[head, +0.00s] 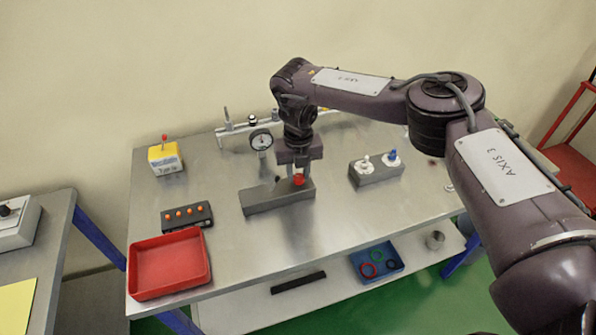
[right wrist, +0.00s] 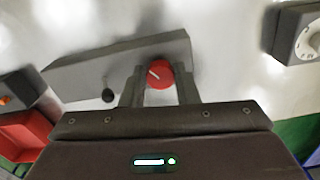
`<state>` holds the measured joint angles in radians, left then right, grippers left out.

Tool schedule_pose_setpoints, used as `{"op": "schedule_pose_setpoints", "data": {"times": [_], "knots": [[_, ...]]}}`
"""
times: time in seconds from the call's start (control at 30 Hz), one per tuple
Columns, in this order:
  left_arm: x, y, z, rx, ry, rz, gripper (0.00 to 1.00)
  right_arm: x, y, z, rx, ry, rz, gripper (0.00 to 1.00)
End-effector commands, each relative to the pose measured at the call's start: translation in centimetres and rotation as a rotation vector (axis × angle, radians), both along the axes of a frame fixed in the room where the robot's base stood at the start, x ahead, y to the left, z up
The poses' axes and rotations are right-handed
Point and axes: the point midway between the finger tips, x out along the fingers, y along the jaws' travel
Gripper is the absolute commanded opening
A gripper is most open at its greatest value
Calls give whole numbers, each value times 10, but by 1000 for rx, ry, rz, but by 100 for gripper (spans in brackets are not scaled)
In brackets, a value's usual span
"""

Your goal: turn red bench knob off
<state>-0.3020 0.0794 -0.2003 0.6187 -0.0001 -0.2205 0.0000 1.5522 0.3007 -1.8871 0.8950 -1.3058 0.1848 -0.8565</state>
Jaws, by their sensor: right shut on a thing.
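The red knob (head: 298,180) sits on the right part of a grey bench block (head: 262,200) in the middle of the metal table. My right gripper (head: 299,172) points down over the block and is shut on the red knob. In the right wrist view the red knob (right wrist: 159,75) shows between the two fingers (right wrist: 159,88), with a white pointer line slanting across its top. The fingers hide part of its sides. My left gripper is in neither view.
A dial gauge (head: 261,140) stands behind the block. A grey block with a white and a blue knob (head: 377,173) is to the right. A button box (head: 187,216), red tray (head: 169,265) and yellow box (head: 165,158) are on the left. The front middle tabletop is clear.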

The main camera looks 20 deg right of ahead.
Motion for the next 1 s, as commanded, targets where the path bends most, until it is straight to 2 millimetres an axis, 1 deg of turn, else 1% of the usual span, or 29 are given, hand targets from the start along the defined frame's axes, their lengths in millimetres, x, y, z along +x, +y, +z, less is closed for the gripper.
{"op": "schedule_pose_setpoints", "data": {"times": [0.47,0.77,1.0], "knots": [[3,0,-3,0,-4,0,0,0,-2,1,3,1,-431,5],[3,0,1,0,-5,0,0,-1,-2,2,1,1,-716,5],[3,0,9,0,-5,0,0,-2,-3,3,1,0,-943,5]]}}
